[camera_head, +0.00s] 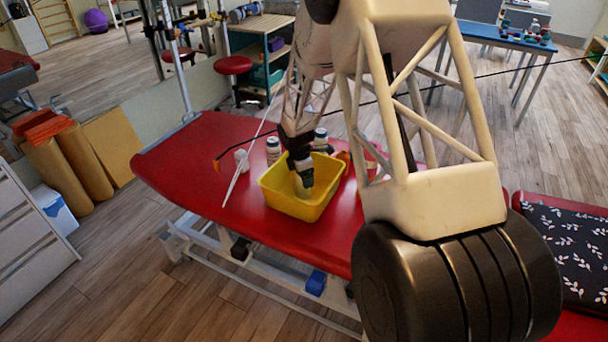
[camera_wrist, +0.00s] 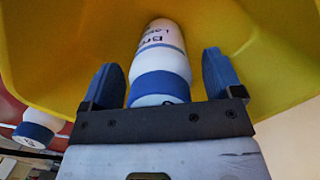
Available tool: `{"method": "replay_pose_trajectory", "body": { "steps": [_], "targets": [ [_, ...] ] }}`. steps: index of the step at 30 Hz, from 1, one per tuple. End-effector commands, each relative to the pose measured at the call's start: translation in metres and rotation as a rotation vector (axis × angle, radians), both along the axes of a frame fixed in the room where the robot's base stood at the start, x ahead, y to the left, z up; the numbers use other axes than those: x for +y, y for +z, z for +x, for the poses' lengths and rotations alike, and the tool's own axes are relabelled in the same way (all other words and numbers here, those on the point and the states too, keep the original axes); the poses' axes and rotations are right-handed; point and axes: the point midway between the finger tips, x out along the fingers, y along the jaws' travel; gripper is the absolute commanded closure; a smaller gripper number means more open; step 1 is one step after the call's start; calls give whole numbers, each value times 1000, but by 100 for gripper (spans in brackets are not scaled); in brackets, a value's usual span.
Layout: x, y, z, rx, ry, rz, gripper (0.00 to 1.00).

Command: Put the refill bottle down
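The refill bottle (camera_wrist: 160,60) is white with dark lettering and a blue band. In the wrist view it is between my fingers, with the yellow bin (camera_wrist: 50,50) around it. My gripper (camera_wrist: 163,80) is open, with a visible gap between the bottle and the right finger and a narrower one at the left. In the head view my gripper (camera_head: 303,180) points down into the yellow bin (camera_head: 282,203) on the red treatment table (camera_head: 190,155). A pale part of the bottle (camera_head: 302,190) shows below it. Whether the bottle touches the bin floor is hidden.
White bottles stand behind the bin, one at left (camera_head: 273,148) and one at right (camera_head: 320,137). A white item (camera_head: 241,158) stands farther left. Another white bottle with a blue band (camera_wrist: 38,128) shows outside the bin. The table's left end is clear.

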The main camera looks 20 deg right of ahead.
Motion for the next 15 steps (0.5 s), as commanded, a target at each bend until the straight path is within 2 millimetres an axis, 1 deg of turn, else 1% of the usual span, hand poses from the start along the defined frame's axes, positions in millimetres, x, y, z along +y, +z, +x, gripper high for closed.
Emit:
{"method": "replay_pose_trajectory", "body": {
  "steps": [8, 11, 15],
  "targets": [
    [0, 1, 0, 0, 0, 0, 14],
    [0, 5, 0, 0, 0, 0, 14],
    [2, 15, 0, -1, 0, 0, 14]
  ]
}}
